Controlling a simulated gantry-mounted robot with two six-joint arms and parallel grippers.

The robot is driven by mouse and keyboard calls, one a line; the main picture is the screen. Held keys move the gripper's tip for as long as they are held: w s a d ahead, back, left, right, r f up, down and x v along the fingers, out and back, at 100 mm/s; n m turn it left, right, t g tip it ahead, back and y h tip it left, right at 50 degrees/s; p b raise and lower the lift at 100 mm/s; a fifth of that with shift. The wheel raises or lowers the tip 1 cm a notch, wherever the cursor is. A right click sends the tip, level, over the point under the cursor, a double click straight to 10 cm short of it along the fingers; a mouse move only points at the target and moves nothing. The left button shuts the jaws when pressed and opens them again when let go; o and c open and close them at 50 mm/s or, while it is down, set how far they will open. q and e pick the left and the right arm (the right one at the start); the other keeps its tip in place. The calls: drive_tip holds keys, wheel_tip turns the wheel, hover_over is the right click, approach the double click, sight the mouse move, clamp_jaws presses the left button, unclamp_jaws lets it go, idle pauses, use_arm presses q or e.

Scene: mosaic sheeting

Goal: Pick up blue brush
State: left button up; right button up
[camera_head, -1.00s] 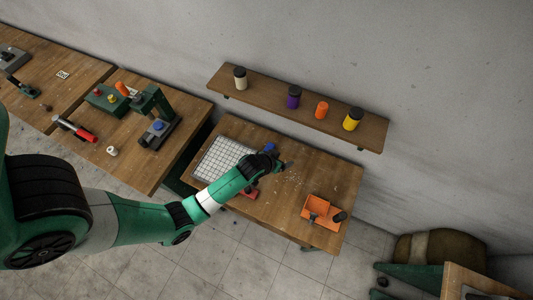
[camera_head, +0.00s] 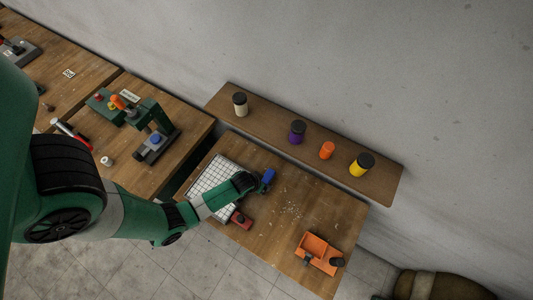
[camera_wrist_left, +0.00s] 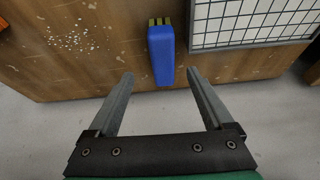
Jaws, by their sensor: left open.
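The blue brush (camera_head: 267,176) shows in the head view just beyond the end of my left arm, beside the white mosaic sheet. In the left wrist view the blue brush (camera_wrist_left: 161,54) has its yellowish bristles at the top and its blue body pointing toward my gripper. My left gripper (camera_wrist_left: 157,76) is open, with a finger on either side of the brush's near end and nothing held between them. In the head view my left gripper (camera_head: 256,184) is close to the brush and its fingers are hard to make out. My right gripper is in neither view.
The white gridded sheet (camera_head: 212,186) lies left of the brush on the wooden table (camera_head: 276,248). A red tool (camera_head: 241,220) lies near the front edge, and pale crumbs (camera_head: 291,210) are scattered right of the brush. An orange tray (camera_head: 318,252) is farther right. A shelf with jars (camera_head: 340,167) is behind.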

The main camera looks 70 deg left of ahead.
sight(264, 181)
use_arm(q)
drive_tip(key=b+x, duration=0.4)
drive_tip(key=x, duration=0.1)
drive_tip(key=shift+f, duration=0.2)
drive_tip(key=shift+w, duration=0.1)
drive_tip(key=b+x, duration=0.2)
drive_tip(key=x, duration=0.1)
drive_tip(key=b+x, duration=0.1)
drive_tip(key=shift+a+f+b, duration=0.2)
drive_tip(key=shift+a+b, duration=0.2)
drive_tip(key=shift+w+f, duration=0.15)
drive_tip(key=shift+f, duration=0.05)
drive_tip(key=shift+f, duration=0.2)
clamp_jaws()
